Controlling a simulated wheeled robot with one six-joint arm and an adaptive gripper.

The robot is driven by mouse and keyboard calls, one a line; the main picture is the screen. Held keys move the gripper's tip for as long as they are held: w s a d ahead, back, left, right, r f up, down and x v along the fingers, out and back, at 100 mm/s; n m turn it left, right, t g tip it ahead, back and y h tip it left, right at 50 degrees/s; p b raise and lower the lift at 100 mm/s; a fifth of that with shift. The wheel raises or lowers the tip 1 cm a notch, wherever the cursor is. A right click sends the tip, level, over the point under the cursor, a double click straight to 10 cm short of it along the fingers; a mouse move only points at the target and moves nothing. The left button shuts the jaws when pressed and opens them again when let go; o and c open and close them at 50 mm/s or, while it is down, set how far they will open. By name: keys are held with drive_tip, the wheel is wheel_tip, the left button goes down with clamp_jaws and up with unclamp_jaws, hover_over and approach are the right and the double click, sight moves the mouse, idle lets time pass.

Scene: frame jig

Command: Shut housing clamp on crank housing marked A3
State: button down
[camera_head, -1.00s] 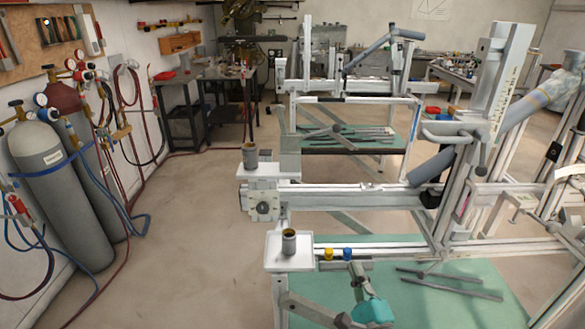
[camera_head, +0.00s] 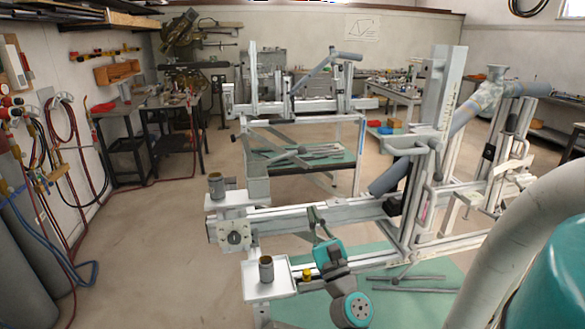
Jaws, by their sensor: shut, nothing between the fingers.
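The frame jig (camera_head: 300,218) stands in the middle, a long pale rail with uprights at its right. At the rail's left end is a pale block with a round disc (camera_head: 233,237); it may be the housing clamp, but I cannot tell whether it is open. I can read no A3 mark. A short grey-brown tube (camera_head: 216,186) stands upright on the upper tray, and a similar one (camera_head: 266,268) on the lower tray. Either could be a crank housing. My gripper (camera_head: 313,212) is shut and empty, in front of the rail, right of the disc block.
A yellow cap (camera_head: 307,275) sits beside the lower white tray (camera_head: 284,287). Grey rods lie on the green panel (camera_head: 430,297). A second jig (camera_head: 300,105) stands behind. Open floor (camera_head: 150,240) lies to the left.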

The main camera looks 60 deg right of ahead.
sight(286, 155)
drive_tip(key=shift+w+r, duration=0.1)
drive_tip(key=a+r+x, duration=0.1)
drive_tip(key=r+x, duration=0.1)
drive_tip(key=x, duration=1)
drive_tip(key=shift+r, duration=0.25)
idle(0.4)
